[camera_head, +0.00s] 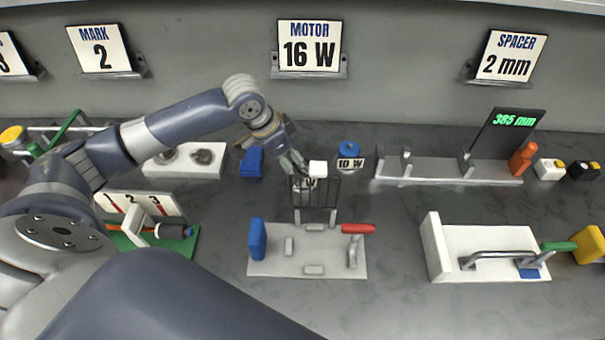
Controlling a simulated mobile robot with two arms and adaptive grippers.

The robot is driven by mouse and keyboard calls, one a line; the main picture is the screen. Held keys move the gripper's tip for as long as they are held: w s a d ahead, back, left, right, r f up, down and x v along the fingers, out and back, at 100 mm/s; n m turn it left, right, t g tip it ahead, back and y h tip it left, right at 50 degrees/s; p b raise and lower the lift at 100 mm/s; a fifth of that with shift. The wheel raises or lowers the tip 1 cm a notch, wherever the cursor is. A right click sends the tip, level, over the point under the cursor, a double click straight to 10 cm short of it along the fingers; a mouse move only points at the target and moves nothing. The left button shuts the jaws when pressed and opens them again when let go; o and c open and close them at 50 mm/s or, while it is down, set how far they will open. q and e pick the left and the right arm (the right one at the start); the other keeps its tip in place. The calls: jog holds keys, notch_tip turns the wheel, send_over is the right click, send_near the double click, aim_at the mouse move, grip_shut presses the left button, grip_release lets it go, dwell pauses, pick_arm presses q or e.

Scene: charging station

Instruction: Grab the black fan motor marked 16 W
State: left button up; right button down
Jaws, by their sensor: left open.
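My left gripper (300,170) comes down from the upper left at mid-table, open. Its fingers are right at a small item with a pale label (307,184), mostly hidden by the fingers and a white block (318,168). I cannot read the label fully or confirm that it is the black 16 W motor. A blue motor marked 10 W (349,157) stands just to the right, apart from the gripper. The wall sign (309,47) reads "MOTOR 16 W". My right gripper is not in view.
A dark wire frame (317,206) stands just in front of the gripper. Before it lies a grey fixture plate (305,252) with a red-handled clamp (357,229). A blue block (251,162) is to the left. A long measuring fixture (445,172) stands right.

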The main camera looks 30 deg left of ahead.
pick_arm(q)
jog(key=x, duration=0.3)
jog(key=p+x, duration=0.1)
jog(key=x, duration=0.1)
jog(key=shift+w+d+f, duration=0.1)
jog(key=shift+w+f, duration=0.1)
jog(key=shift+w, duration=0.2)
jog(key=shift+w+f, duration=0.15)
jog(key=shift+f, duration=0.2)
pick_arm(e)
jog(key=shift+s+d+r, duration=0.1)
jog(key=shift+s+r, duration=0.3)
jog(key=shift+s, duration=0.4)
pick_arm(q)
jog(key=c, duration=1.3)
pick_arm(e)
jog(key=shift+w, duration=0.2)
